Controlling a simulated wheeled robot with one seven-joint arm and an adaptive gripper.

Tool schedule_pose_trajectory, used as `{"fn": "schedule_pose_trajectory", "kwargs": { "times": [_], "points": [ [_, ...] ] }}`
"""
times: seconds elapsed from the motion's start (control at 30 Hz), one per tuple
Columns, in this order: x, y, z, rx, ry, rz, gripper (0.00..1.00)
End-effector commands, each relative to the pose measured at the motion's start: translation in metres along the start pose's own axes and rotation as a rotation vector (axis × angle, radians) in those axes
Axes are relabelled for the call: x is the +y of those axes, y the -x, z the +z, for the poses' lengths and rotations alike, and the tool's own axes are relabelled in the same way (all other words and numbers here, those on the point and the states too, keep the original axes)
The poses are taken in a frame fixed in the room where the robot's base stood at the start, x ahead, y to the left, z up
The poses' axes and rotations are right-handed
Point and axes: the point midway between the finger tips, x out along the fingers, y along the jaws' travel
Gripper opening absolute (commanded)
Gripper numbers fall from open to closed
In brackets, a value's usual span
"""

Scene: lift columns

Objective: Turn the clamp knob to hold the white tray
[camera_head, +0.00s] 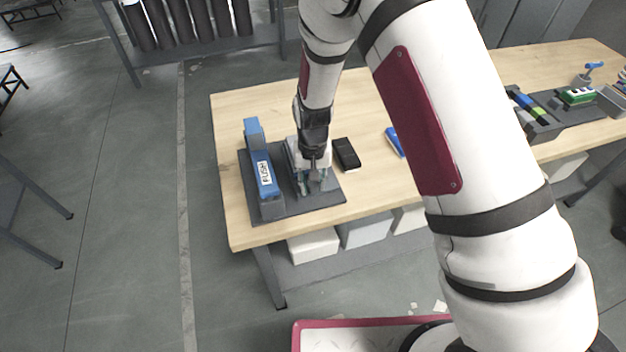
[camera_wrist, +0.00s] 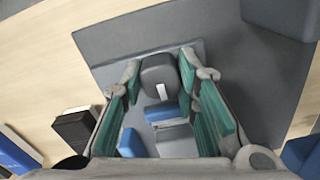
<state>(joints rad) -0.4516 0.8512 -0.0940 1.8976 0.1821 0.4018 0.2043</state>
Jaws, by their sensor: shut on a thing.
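My gripper (camera_head: 315,182) points down over the dark grey base plate (camera_head: 312,208) on the wooden table. In the wrist view its green-padded fingers (camera_wrist: 160,66) stand on either side of a dark grey rounded knob (camera_wrist: 160,78) with a white mark. The gripper is shut on this knob; the exact contact is partly hidden by the fingers. Below the knob in the wrist view are a blue part (camera_wrist: 160,115) and a pale grey block (camera_wrist: 176,141). I cannot tell for sure whether the pale block is the white tray. In the head view my gripper covers most of the clamp.
A blue housing marked PUSH (camera_head: 263,173) stands left of my gripper on the base plate. A black box (camera_head: 347,154) and a blue item (camera_head: 395,141) lie to the right. Another fixture with a green part (camera_head: 577,96) is at the far right. Bare table (camera_head: 240,104) lies behind.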

Motion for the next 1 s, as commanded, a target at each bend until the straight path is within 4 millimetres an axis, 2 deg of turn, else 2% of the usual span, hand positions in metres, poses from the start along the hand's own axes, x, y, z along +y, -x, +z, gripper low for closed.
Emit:
{"fn": "schedule_pose_trajectory", "kwargs": {
  "times": [0.07, 0.1, 0.17, 0.5, 1.0],
  "points": [
    [0.000, 0.000, -0.001, 0.002, 0.000, -0.001, 0.12],
    [0.000, 0.000, -0.001, 0.002, 0.000, -0.001, 0.35],
    [0.000, 0.000, -0.001, 0.002, 0.000, -0.001, 0.45],
    [0.000, 0.002, 0.000, 0.001, 0.001, -0.001, 0.45],
    [0.000, 0.043, 0.000, 0.002, 0.002, -0.001, 0.45]
  ]
}}
